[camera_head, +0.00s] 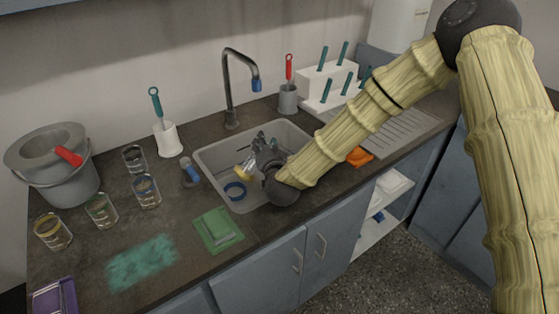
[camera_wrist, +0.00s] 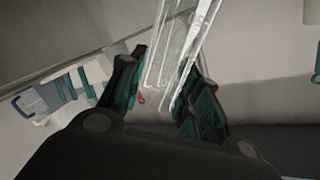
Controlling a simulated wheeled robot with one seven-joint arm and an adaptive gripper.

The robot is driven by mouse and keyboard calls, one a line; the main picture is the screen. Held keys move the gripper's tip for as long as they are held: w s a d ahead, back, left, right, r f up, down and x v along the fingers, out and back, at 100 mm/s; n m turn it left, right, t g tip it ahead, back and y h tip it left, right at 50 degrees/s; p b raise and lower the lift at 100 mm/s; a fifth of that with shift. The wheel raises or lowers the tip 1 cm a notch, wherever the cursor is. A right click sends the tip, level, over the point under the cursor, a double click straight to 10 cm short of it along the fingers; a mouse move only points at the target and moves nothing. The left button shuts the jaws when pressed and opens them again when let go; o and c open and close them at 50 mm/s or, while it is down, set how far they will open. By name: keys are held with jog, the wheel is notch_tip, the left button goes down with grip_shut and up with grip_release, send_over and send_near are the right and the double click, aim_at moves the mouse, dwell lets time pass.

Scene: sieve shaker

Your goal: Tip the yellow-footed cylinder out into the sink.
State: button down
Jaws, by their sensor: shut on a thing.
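My gripper (camera_head: 264,152) is over the sink (camera_head: 209,167), shut on a clear cylinder. In the wrist view the cylinder (camera_wrist: 178,45) runs up between the green-padded fingers (camera_wrist: 162,88). In the head view a yellow part (camera_head: 242,173) shows at the lower left of the gripper, seemingly the cylinder's foot. The cylinder looks tilted; most of it is hidden by the gripper in the head view. I cannot tell whether liquid is in it.
The faucet (camera_head: 233,85) stands behind. Several glass beakers (camera_head: 146,190), a grey bucket (camera_head: 68,178) and a brush in a white holder (camera_head: 167,138) are left. A white rack (camera_head: 327,82) stands behind right.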

jog(key=shift+s+a+f+n+t, duration=0.1)
jog(key=shift+s+a+n+t, duration=0.1)
jog(key=shift+a+n, duration=0.4)
jog(key=shift+s+a+f+n+t, duration=0.15)
jog(key=shift+s+a+n, duration=0.1)
jog(key=shift+a+n, duration=0.3)
jog(key=shift+s+a+f+n+t, duration=0.1)
jog(key=shift+s+a+n, duration=0.1)
jog(key=shift+a+n, duration=0.4)
jog(key=shift+s+a+f+n+t+b, duration=0.25)
jog(key=shift+a+n, duration=0.35)
jog(key=shift+n, duration=0.4)
jog(key=shift+s+a+f+n+t+b, duration=0.1)
jog(key=shift+s+a+n+b, duration=0.1)
jog(key=shift+a+n, duration=0.6)
jog(key=shift+d, duration=0.2)
